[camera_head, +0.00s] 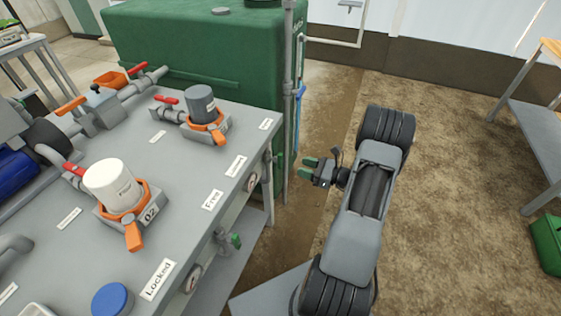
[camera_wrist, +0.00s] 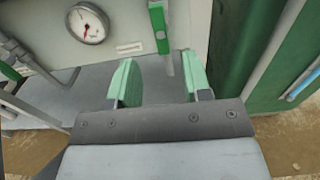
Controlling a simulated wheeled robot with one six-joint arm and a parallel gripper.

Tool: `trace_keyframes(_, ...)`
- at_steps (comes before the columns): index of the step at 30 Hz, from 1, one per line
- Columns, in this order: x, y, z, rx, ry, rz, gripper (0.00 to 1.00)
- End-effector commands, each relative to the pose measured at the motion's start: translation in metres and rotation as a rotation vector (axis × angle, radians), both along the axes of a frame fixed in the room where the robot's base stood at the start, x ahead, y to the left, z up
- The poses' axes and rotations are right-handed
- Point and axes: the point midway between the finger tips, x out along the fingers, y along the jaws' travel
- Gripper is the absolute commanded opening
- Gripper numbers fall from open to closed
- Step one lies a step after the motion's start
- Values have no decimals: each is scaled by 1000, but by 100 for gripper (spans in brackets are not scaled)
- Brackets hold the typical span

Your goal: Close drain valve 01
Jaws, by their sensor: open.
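My gripper (camera_head: 308,171) is open and empty, off the right side of the grey skid, with its green-tipped fingers pointing left toward it. In the wrist view, a green upright lever handle (camera_wrist: 158,28) stands ahead of my gripper (camera_wrist: 157,74), roughly in line with the gap between the fingers and apart from them. Its small label (camera_wrist: 130,47) is too small to read. A second green valve handle (camera_head: 235,241) shows lower on the skid's side in the head view. I cannot tell which green valve is number 01.
A gauge (camera_wrist: 88,22) sits left of the upright handle. The skid top (camera_head: 205,150) carries orange-collared valves, one marked 02, and labels "Free" and "Locked". A green tank (camera_head: 200,50) stands behind, with a vertical grey pipe (camera_head: 288,100) near my gripper.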

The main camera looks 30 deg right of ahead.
Motion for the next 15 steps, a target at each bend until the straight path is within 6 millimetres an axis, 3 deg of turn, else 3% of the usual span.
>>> trace_keyframes(6, 32, 31, -1, -2, -1, 5, 45)
trace_keyframes(15, 62, 57, 0, -3, 0, 4, 45)
